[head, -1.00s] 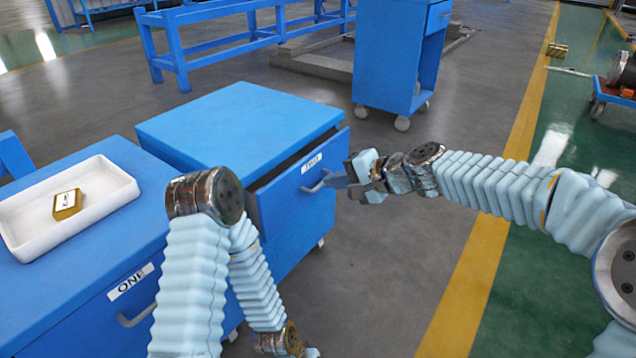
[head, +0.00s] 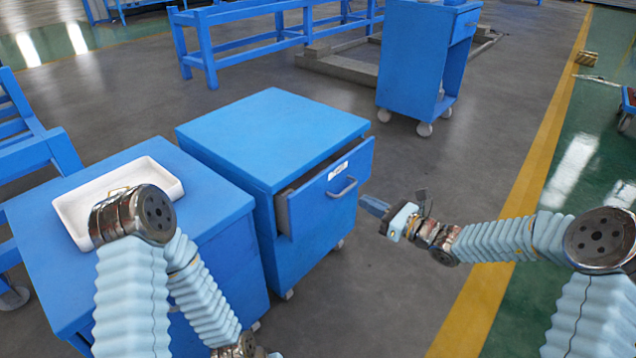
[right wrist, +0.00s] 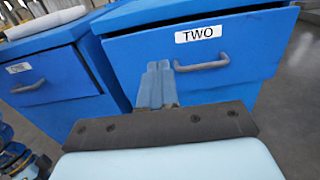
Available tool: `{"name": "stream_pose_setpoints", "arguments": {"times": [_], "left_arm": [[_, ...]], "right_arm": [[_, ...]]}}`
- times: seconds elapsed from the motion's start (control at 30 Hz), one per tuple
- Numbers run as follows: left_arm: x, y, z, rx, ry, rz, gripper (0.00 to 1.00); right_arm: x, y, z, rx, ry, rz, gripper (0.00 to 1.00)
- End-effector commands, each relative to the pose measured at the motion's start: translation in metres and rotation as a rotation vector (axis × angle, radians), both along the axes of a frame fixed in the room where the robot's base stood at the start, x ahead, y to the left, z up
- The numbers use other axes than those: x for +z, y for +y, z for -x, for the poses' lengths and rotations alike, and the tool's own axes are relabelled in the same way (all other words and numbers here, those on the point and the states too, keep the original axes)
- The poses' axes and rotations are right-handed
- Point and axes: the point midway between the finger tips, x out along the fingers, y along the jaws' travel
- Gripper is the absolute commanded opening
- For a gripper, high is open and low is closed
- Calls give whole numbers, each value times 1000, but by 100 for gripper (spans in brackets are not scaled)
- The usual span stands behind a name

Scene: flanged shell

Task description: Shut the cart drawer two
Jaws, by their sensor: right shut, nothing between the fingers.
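Cart two (head: 270,135) is a blue cabinet with a drawer at its top. The drawer front (head: 325,195) stands a little out from the body, with a dark gap above it and its grey side showing. Its label reads TWO in the right wrist view, above a grey bar handle (right wrist: 202,65). My right gripper (head: 365,203) is shut and empty, just right of the drawer front and apart from the handle in the head view. In the right wrist view its closed fingers (right wrist: 157,82) point at the drawer front. My left arm shows at lower left; its gripper is not clearly visible.
Cart one (head: 215,205) stands to the left with a white tray (head: 165,172) on top, partly behind my left arm. Another blue cart (head: 415,65) on casters stands farther back. The grey floor right of cart two is clear up to a yellow line (head: 545,130).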

Motion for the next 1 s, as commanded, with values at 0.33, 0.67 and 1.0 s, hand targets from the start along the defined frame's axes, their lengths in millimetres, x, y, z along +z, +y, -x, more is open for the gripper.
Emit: {"name": "stream_pose_setpoints", "arguments": {"times": [0.33, 0.67, 1.0], "left_arm": [[5, -1, 0, -2, 1, 2, 23], [9, -3, 1, -4, 2, 4, 23], [9, -3, 1, -4, 2, 4, 23]], "right_arm": [[1, 61, -43, 5, -3, 2, 0], [1, 97, -69, 3, -3, 3, 0], [0, 101, -72, 3, -3, 3, 0]]}}
